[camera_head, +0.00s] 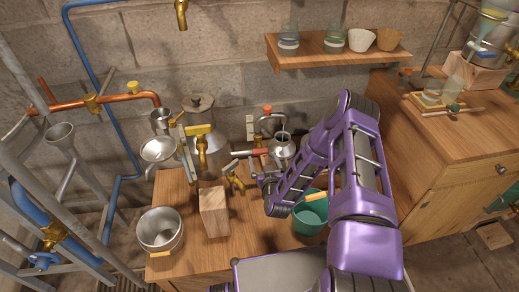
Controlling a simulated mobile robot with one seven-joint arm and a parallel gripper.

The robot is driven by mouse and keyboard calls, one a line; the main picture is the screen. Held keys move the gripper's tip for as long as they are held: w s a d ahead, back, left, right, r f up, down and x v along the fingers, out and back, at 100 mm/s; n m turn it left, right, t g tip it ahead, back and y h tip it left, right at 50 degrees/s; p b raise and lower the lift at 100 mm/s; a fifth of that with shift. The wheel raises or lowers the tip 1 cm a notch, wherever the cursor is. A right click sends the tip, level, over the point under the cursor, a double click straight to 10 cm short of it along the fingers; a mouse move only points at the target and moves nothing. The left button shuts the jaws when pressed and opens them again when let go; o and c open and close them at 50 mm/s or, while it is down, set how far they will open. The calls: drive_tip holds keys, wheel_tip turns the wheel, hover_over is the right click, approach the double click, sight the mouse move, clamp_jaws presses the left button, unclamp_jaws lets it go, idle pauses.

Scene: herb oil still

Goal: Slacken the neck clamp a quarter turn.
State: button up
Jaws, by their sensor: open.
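A metal still pot (208,158) with a lid stands on the wooden bench, and brass fittings show in front of it. A yellow-topped clamp-like part (198,130) is at its upper left front; I cannot tell for sure whether this is the neck clamp. A red-handled part (250,152) reaches out to the right of the pot, towards a small metal vessel (282,148). My gripper (254,176) is open, just below the red handle and right of a brass tap (235,183). It is small and partly hidden by my purple arm, and I see nothing held.
A wooden block (213,212) and a steel pot (160,230) stand on the bench (260,258). A teal bucket (309,216) is partly behind my arm. Copper pipe (120,98) and metal frames crowd the left. A wall shelf (335,52) holds jars and cups.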

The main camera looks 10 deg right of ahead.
sight(259, 147)
drive_tip(key=w, duration=0.3)
drive_tip(key=w+f, duration=0.1)
drive_tip(key=w, duration=0.1)
drive_tip(key=w+b, duration=0.1)
drive_tip(key=w, duration=0.2)
drive_tip(key=shift+w+f, duration=0.3)
drive_tip(key=shift+f, duration=0.1)
drive_tip(key=shift+c, duration=0.3)
drive_tip(key=c, duration=1.2)
drive_tip(key=shift+a+n+h, duration=0.1)
drive_tip(key=shift+n+h, duration=0.2)
drive_tip(key=shift+n, duration=0.6)
drive_tip(key=shift+d+n+h, duration=0.2)
drive_tip(key=shift+n+h, duration=0.1)
drive_tip(key=shift+n, duration=0.3)
